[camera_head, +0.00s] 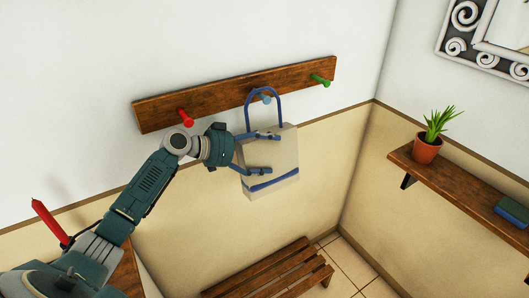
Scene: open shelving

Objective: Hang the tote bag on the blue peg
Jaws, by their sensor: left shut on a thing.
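The tote bag (268,158) is pale beige with a dark blue band near its bottom. Its blue handle loop (279,108) stands up in an arch. My left gripper (277,152) is shut on the bag's upper body, reaching in from the left. The blue peg (265,99) is on a brown wooden rail on the wall. It shows inside the top of the handle loop. I cannot tell whether the loop is around the peg or only in front of it. The bag hangs roughly upright, slightly tilted. My right gripper is not in view.
The rail (222,99) also has a red peg (186,117) at left and a green peg (321,80) at right. A slatted bench (268,273) stands below. A right-hand shelf (460,188) holds a potted plant (426,150) and blue book (512,212).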

